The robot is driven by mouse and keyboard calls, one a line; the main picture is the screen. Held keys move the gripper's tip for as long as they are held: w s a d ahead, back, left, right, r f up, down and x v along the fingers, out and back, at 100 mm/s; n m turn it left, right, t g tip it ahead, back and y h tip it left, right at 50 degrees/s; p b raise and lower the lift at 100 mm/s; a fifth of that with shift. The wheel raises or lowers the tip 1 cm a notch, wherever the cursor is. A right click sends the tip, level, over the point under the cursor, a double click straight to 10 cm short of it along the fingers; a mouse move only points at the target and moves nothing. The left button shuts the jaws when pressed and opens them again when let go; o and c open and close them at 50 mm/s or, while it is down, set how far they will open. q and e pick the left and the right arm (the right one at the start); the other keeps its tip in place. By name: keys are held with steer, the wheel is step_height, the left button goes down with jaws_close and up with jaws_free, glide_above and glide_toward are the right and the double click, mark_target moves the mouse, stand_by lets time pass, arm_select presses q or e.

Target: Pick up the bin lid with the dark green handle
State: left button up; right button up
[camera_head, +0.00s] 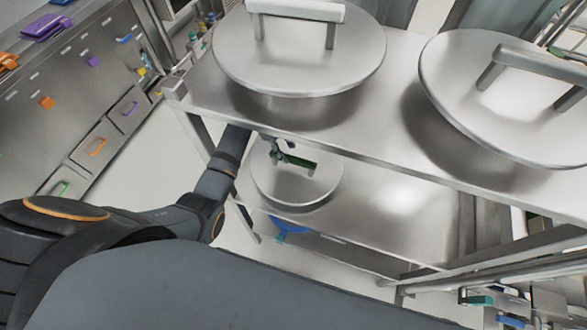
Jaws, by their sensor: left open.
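A round steel lid (300,188) with a dark green handle (301,163) lies on the lower shelf of a steel rack, at the centre of the view. My left arm reaches in from the left, under the upper shelf. My left gripper (279,150) is open at the left end of the green handle. It is partly hidden by the upper shelf's edge, and I cannot tell if it touches the handle or has it between the fingers. My right gripper is not in view.
Two large steel lids with steel handles, one on the left (300,66) and one on the right (465,90), sit on the upper shelf (380,135) above my arm. The lower shelf (400,220) is bare right of the green-handled lid. Drawers (95,150) stand at left.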

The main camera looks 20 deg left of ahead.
mark_target(291, 157)
arm_select(q)
steer(key=shift+s+d+f+p, duration=0.15)
steer(key=shift+d+f+p, duration=0.1)
steer(key=shift+f+p, duration=0.1)
steer(key=x, duration=0.4)
steer(key=shift+s+d+r+p, duration=0.15)
steer(key=shift+s+d+p, duration=0.05)
steer(key=shift+p, duration=0.2)
steer(key=shift+w+f, duration=0.1)
steer(key=shift+f, duration=0.2)
steer(key=shift+f, duration=0.2)
jaws_close()
steer(key=shift+w+r, duration=0.1)
